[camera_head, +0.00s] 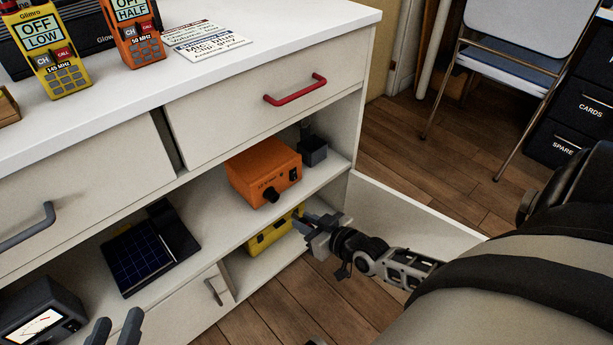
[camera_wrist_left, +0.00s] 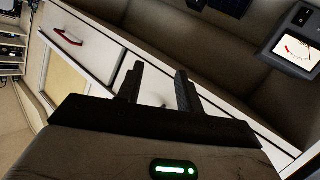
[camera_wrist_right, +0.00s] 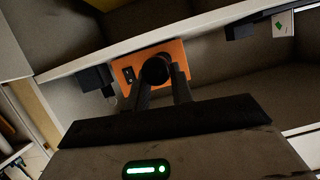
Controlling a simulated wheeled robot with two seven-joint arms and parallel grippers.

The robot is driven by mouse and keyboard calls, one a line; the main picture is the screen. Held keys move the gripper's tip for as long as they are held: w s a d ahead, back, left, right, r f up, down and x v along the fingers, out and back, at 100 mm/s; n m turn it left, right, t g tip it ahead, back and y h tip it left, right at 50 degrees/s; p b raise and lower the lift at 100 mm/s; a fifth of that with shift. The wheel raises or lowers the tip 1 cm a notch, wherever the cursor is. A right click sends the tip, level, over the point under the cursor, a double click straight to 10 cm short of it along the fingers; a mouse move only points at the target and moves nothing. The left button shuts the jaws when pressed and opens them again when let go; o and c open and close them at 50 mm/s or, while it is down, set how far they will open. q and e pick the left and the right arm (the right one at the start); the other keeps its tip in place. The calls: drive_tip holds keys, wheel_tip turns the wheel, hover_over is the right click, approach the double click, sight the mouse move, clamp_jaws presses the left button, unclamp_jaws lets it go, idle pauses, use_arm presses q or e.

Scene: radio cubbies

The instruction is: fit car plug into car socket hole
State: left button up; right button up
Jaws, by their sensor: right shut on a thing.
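An orange box (camera_head: 265,172) stands on the middle shelf, with a dark round socket (camera_head: 271,195) and a switch on its front. My right gripper (camera_head: 308,224) is in front of the lower cubby, below and to the right of that socket. In the right wrist view its fingers are shut on a dark round thing, seemingly the car plug (camera_wrist_right: 157,70), which overlaps the orange box (camera_wrist_right: 182,52) behind it. The plug's tip and the exact gap to the box are unclear. My left gripper (camera_head: 115,328) is open and empty at the lower left.
A yellow box (camera_head: 268,236) sits in the cubby behind my right gripper. A small black holder (camera_head: 312,151) stands right of the orange box. A solar panel (camera_head: 143,255) and a meter (camera_head: 38,318) are at left. An open cabinet door (camera_head: 405,215) is near my right arm.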

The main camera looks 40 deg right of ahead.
sight(295, 214)
use_arm(q)
drive_tip(key=shift+f, duration=0.15)
use_arm(e)
drive_tip(key=shift+s+d+m+b, duration=0.2)
drive_tip(key=shift+m+b, duration=0.1)
drive_tip(key=shift+m, duration=0.1)
drive_tip(key=shift+w+a+r, duration=0.1)
drive_tip(key=shift+w+a, duration=0.05)
drive_tip(key=shift+w, duration=0.25)
drive_tip(key=shift+w+a+b, duration=0.15)
drive_tip(key=shift+w+b, duration=0.45)
drive_tip(key=shift+w, duration=1.3)
use_arm(q)
drive_tip(key=shift+w+d+r+n+t+h, duration=0.1)
drive_tip(key=shift+d+r+n+t+h, duration=0.25)
drive_tip(key=shift+r, duration=0.25)
use_arm(e)
drive_tip(key=shift+w, duration=0.6)
use_arm(q)
drive_tip(key=shift+f, duration=0.3)
use_arm(e)
drive_tip(key=shift+y, duration=0.3)
use_arm(q)
drive_tip(key=shift+r, duration=0.15)
drive_tip(key=shift+f+b, duration=0.25)
drive_tip(key=shift+b, duration=0.2)
use_arm(e)
drive_tip(key=shift+w+a, duration=0.1)
drive_tip(key=shift+w, duration=0.5)
